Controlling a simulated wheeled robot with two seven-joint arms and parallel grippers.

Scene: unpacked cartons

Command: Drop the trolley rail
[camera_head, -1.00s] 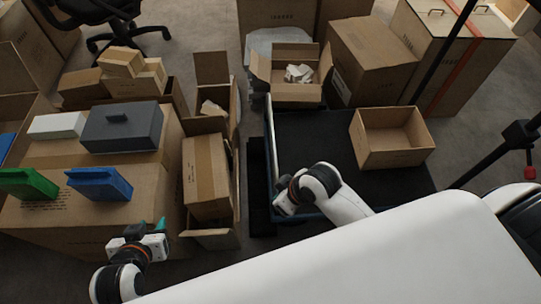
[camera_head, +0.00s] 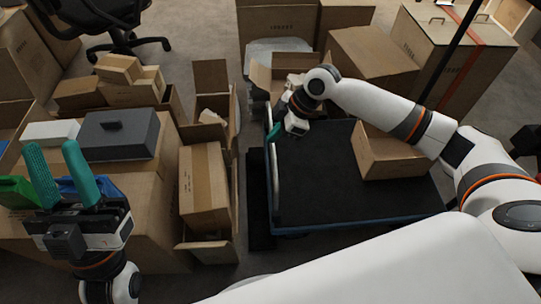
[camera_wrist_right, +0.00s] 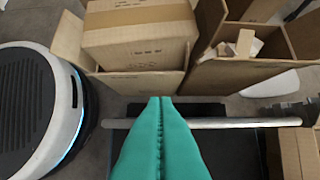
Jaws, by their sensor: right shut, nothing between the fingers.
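The trolley (camera_head: 330,190) has a black deck with a blue edge. Its pale rail (camera_head: 275,178) runs along the deck's left side; I cannot tell whether it is upright or folded. In the right wrist view the rail (camera_wrist_right: 235,123) is a grey bar crossing behind the green fingers. My right gripper (camera_head: 275,131) is shut and empty at the rail's far part. Its fingertips (camera_wrist_right: 161,100) overlap the bar in that view; contact is unclear. My left gripper (camera_head: 53,147) is open and empty, fingers up, in front of the cartons at the left.
Beside the trolley's left side are an open carton holding a closed box (camera_head: 204,185). A grey case (camera_head: 120,135) and blue and green bins sit on cartons at left. Several cartons line the back.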

